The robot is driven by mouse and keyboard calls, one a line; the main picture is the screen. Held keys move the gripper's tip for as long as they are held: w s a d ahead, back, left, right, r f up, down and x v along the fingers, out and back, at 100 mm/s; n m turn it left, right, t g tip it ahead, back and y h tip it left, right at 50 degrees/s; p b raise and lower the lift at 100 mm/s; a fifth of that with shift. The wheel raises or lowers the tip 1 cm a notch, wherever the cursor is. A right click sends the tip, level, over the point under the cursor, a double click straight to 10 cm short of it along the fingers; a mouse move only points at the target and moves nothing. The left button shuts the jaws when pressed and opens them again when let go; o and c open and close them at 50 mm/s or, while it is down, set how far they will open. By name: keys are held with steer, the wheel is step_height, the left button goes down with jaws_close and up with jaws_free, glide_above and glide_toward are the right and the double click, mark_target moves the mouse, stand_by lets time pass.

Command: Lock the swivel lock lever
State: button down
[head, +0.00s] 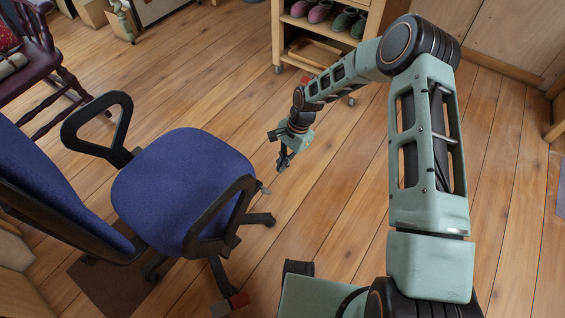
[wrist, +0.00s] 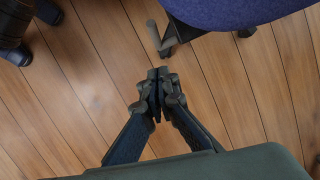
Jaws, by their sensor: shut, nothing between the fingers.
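The blue swivel chair (head: 180,185) stands at left centre in the head view. A short grey lever (head: 264,188) sticks out to the right from under its seat, beside the black armrest. In the wrist view the blue seat (wrist: 225,12) is at the top, and a small grey lever (wrist: 153,34) shows just left of it. I cannot tell surely that this is the swivel lock lever. My gripper (head: 284,161) is up and to the right of the lever, apart from it. In the wrist view my gripper (wrist: 156,88) has its fingers together and empty, over bare floor.
The chair's black base leg (head: 258,219) reaches right, below the lever. A red-and-grey part (head: 236,301) shows low near the chair. A wooden shelf (head: 318,45) with shoes stands behind my arm. A dark red chair (head: 55,75) is at far left.

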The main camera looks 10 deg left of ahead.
mark_target(265, 192)
steer(key=s+a+f, duration=0.1)
steer(key=f, duration=0.1)
steer(key=s+f+b, duration=0.1)
steer(key=f, duration=0.1)
steer(key=s+a+f, duration=0.1)
steer(key=f, duration=0.1)
steer(key=shift+a+f, duration=0.25)
steer(key=shift+a, duration=0.1)
steer(key=shift+s+a+f, duration=0.25)
steer(key=shift+s+a, duration=0.05)
steer(key=shift+s, duration=0.05)
steer(key=shift+s+a+f+t+h, duration=0.1)
steer(key=shift+s+a+t+h, duration=0.25)
steer(key=shift+s+t, duration=0.4)
steer(key=shift+s+a+f+b, duration=0.25)
steer(key=shift+s+b, duration=0.3)
steer(key=shift+s, duration=0.05)
steer(key=shift+w+r, duration=0.1)
